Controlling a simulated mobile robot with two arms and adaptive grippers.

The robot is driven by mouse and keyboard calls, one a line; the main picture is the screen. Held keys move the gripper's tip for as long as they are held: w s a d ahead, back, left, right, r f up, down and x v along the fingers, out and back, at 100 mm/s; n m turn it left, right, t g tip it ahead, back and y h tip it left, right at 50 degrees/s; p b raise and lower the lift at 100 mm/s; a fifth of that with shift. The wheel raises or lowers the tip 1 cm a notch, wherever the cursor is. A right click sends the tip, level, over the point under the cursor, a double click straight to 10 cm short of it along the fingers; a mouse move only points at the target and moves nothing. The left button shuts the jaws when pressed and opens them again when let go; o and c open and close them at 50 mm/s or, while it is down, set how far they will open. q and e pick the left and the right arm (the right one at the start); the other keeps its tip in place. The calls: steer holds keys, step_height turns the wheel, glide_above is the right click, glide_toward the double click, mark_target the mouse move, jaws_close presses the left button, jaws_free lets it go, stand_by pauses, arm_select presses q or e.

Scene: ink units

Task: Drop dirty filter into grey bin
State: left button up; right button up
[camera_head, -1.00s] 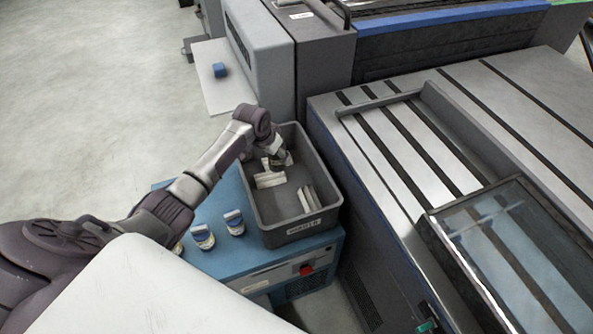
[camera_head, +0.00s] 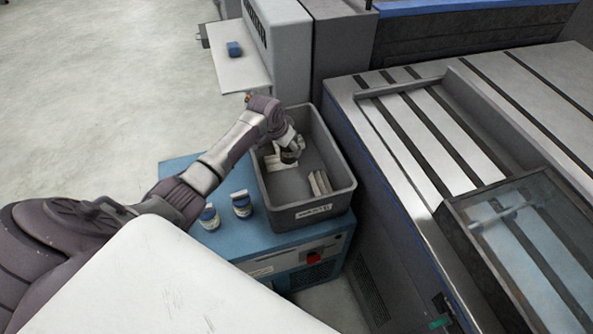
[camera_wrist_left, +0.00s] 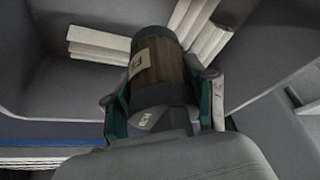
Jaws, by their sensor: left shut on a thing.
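The grey bin (camera_head: 265,190) stands on a blue cabinet, with a white label on its front wall. My left gripper (camera_head: 291,148) is over the inside of the bin, at its far left part. In the left wrist view my left gripper (camera_wrist_left: 160,112) is shut on the dirty filter (camera_wrist_left: 160,72), a cylinder with a brown middle, dark ends and a small pale label. In the head view the filter (camera_head: 290,156) shows small below the fingers. Several pale pleated pieces (camera_head: 319,182) lie in the bin, also in the wrist view (camera_wrist_left: 200,30). My right gripper is not in view.
Two white and blue containers (camera_head: 242,204) stand on the blue cabinet (camera_head: 235,240), left of the bin. A large machine with a slotted bed (camera_head: 440,150) stands close on the right. A blue object (camera_head: 234,49) sits on a pale shelf at the back.

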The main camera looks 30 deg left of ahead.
arm_select(q)
steer(key=o, duration=1.3)
steer(key=shift+o, duration=0.2)
steer(key=shift+r, duration=0.1)
steer(key=v, duration=1.2)
